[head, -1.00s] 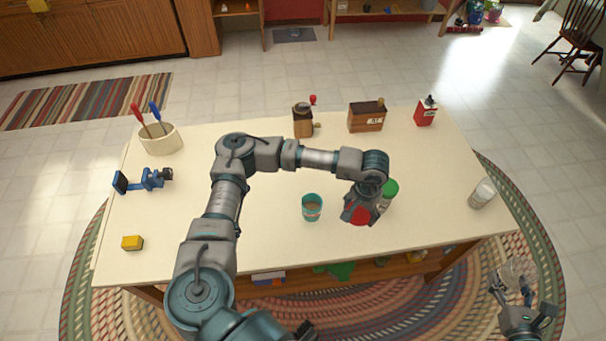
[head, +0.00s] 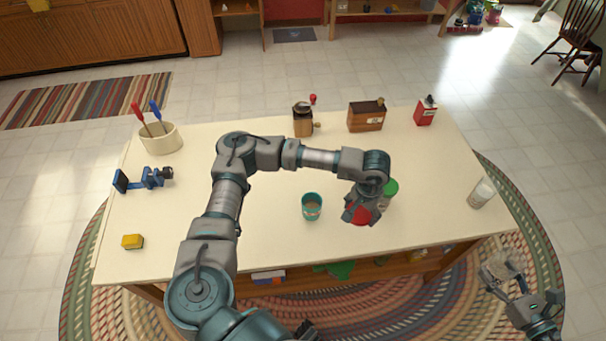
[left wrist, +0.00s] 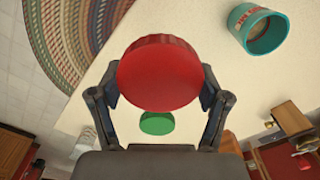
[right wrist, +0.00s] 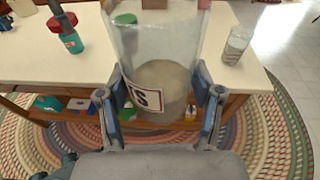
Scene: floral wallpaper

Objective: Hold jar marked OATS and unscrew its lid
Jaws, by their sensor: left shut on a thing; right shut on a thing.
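My left gripper (head: 362,205) is shut on a round red lid (head: 359,216), held over the right-middle of the table. The lid (left wrist: 160,72) fills the middle of the left wrist view between the fingers, with no jar seen at it. My right gripper (head: 508,287) is shut on a clear glass jar (head: 500,266), beyond the table's front right corner. In the right wrist view the jar (right wrist: 163,80) holds a pale content low down. Its label (right wrist: 144,97) shows only a final S; the other letters are hidden. The jar's top is cut off there.
A teal cup (head: 312,207) and a green-lidded jar (head: 389,190) stand near the left gripper. A glass with pale content (head: 481,193) is near the right edge.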

